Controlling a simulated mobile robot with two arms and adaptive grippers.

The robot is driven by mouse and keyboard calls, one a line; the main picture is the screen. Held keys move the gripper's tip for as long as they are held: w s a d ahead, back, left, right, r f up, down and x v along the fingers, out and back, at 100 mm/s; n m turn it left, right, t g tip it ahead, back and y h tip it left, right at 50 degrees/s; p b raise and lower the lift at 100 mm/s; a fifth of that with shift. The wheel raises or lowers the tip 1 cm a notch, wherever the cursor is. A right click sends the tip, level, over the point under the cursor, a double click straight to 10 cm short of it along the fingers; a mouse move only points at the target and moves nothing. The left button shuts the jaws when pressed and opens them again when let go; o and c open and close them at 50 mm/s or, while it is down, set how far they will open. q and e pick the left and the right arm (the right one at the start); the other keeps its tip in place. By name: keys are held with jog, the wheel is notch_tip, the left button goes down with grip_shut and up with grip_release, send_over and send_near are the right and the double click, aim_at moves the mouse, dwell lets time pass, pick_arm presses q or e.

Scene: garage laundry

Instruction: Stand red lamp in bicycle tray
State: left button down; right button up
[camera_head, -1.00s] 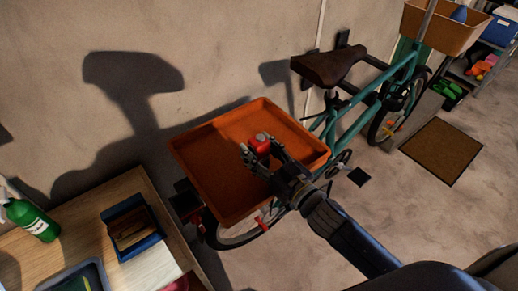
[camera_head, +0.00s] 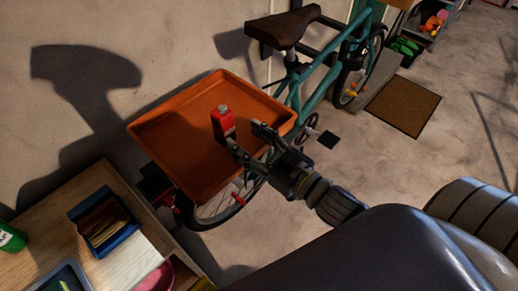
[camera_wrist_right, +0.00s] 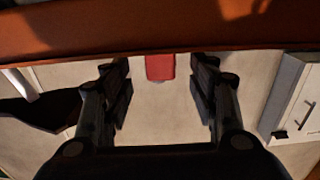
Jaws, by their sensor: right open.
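The red lamp (camera_head: 223,122) stands upright in the orange bicycle tray (camera_head: 168,161), near the tray's middle. It is a small red block with a dark lower part and a light top. My right gripper (camera_head: 244,137) is open beside it, to its right, with the fingers apart and nothing between them. In the right wrist view the red lamp (camera_wrist_right: 160,67) shows beyond the open fingertips, and the orange tray (camera_wrist_right: 150,36) crosses the top. My left gripper is not in view.
The teal bicycle (camera_head: 325,72) leans by the wall behind the tray. A wooden table (camera_head: 125,238) at lower left holds a blue box (camera_head: 105,220) and a green bottle (camera_head: 10,238). A brown mat (camera_head: 404,105) lies on the open floor at right.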

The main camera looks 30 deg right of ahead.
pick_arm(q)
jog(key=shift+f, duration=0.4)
pick_arm(e)
jog(key=shift+v, duration=1.6)
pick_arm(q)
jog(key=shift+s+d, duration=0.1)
pick_arm(e)
jog(key=shift+s, duration=0.1)
